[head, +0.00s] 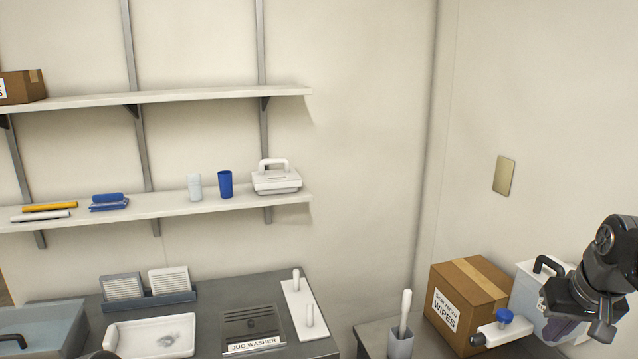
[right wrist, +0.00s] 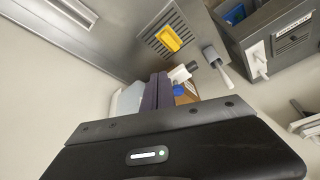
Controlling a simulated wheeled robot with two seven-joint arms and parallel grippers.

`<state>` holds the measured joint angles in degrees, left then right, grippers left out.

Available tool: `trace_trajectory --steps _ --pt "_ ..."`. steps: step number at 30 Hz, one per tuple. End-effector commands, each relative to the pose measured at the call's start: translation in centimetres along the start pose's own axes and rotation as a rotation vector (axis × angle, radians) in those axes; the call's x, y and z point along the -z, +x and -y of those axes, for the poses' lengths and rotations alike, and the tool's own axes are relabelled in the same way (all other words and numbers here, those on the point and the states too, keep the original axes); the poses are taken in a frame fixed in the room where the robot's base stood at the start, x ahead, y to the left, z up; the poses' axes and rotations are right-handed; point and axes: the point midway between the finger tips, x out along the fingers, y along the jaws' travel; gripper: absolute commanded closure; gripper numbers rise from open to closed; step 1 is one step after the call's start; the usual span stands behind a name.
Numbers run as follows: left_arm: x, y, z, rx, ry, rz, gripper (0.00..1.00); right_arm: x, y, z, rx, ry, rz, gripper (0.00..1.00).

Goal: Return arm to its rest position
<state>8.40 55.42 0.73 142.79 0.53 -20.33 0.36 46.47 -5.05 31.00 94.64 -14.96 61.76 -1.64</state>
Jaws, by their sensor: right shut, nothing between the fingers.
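My right gripper (head: 578,312) is at the lower right of the head view, in front of the white container. Its jaws are shut with nothing between them. My left gripper is not clearly visible in either view.
Near my right gripper stand a cardboard wipes box (head: 468,300), a white container (head: 530,285) with a black handle, a blue-knobbed white fitting (head: 503,322) and a brush in a grey holder (head: 400,340). A jug-washer counter (head: 320,346) and wall shelves (head: 150,207) are left. A yellow item (right wrist: 168,38) lies on a grate.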

Motion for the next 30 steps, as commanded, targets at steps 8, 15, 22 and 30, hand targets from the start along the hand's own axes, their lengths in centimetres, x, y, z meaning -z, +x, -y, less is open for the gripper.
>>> trace_trajectory --steps 8,15,22,30 --pt "0.1 0.4 0.1 0.0 0.0 -0.002 0.0 -0.7 5.4 2.3 0.077 -0.007 0.016 1.0" --pt "0.1 0.9 0.3 0.0 0.0 -0.001 0.0 -2.7 12.8 6.3 0.179 -0.01 0.047 1.0" --pt "0.1 1.8 0.7 0.0 0.0 -0.001 0.0 -9.1 23.6 14.0 0.316 -0.003 0.119 1.0" --pt "0.1 3.0 1.1 0.001 -0.001 0.0 0.0 -25.8 34.7 24.2 0.419 0.021 0.271 1.0"
